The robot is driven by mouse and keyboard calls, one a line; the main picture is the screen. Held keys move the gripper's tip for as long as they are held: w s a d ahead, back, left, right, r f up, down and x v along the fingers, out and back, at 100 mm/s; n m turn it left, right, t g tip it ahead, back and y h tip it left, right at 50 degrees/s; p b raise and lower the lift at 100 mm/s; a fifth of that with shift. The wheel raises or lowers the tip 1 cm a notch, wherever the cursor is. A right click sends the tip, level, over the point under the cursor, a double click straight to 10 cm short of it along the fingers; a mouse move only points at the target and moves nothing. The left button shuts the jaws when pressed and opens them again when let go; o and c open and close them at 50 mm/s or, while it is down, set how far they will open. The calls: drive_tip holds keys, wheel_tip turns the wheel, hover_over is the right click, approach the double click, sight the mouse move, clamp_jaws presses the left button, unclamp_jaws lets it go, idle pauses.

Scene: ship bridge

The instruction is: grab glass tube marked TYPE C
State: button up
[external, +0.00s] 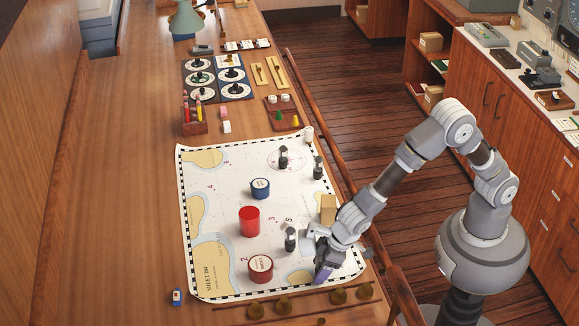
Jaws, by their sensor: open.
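I cannot read a TYPE C marking on anything in the external view. Several small upright black-and-clear pieces stand on the chart (222,262): one piece (283,157) at the far part, another (318,167) near the right edge, and a third (291,239) just left of my gripper. They are too small to tell if they are glass tubes. My gripper (318,262) is low over the chart's near right part, open, with a purple part at its end. It is right of the third piece and apart from the red-and-white roll. The arm hides some chart around it.
On the chart are a red cylinder (249,221), a blue roll (260,188), the red-and-white roll (261,268) and a tan block (328,207) close to my arm. Brass knobs (282,305) line the near edge. A wooden rail (325,125) runs along the right side.

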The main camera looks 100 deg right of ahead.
drive_tip(key=shift+r, duration=0.15)
drive_tip(key=shift+c, duration=0.2)
drive_tip(key=c, duration=1)
